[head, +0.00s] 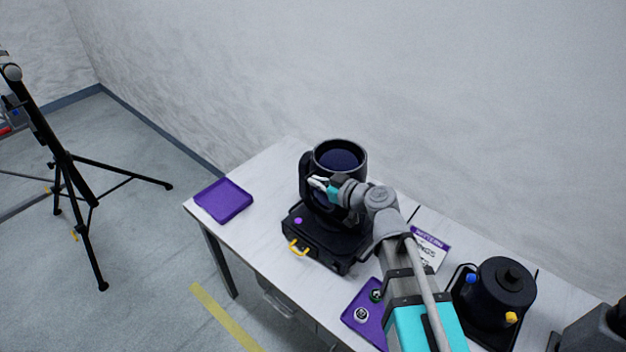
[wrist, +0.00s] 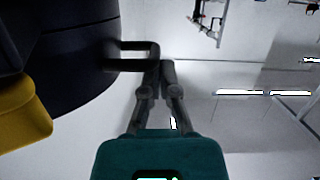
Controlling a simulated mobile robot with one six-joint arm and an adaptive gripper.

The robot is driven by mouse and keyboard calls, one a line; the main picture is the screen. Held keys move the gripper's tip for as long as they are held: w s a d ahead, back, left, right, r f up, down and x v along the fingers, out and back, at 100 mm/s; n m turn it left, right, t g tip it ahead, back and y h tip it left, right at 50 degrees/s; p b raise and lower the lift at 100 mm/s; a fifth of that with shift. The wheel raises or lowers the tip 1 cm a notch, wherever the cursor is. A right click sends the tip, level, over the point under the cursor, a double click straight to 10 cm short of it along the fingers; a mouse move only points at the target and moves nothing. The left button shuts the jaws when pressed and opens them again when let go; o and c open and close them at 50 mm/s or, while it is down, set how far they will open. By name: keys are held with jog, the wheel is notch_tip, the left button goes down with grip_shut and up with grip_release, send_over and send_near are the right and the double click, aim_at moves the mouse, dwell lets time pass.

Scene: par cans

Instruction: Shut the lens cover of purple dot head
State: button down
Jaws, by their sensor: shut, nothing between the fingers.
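My gripper (head: 317,182) is shut and empty in front of the barrel. In the wrist view, its closed fingertips (wrist: 161,68) are at a dark loop (wrist: 126,68) on a dark body; contact is unclear.
A purple tray (head: 223,201) lies at the table's left end. Another purple tray (head: 358,310) with small round parts sits near the front edge. A second black unit (head: 502,288) and a printed card (head: 430,248) are to the right. A black tripod (head: 75,185) stands on the floor.

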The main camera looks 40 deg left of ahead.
jog(key=shift+r, duration=0.2)
jog(key=d+r+p, duration=0.6)
jog(key=d, duration=0.3)
jog(key=shift+s+d, duration=0.3)
jog(key=shift+d, duration=0.1)
jog(key=shift+f, duration=0.1)
dwell(0.7)
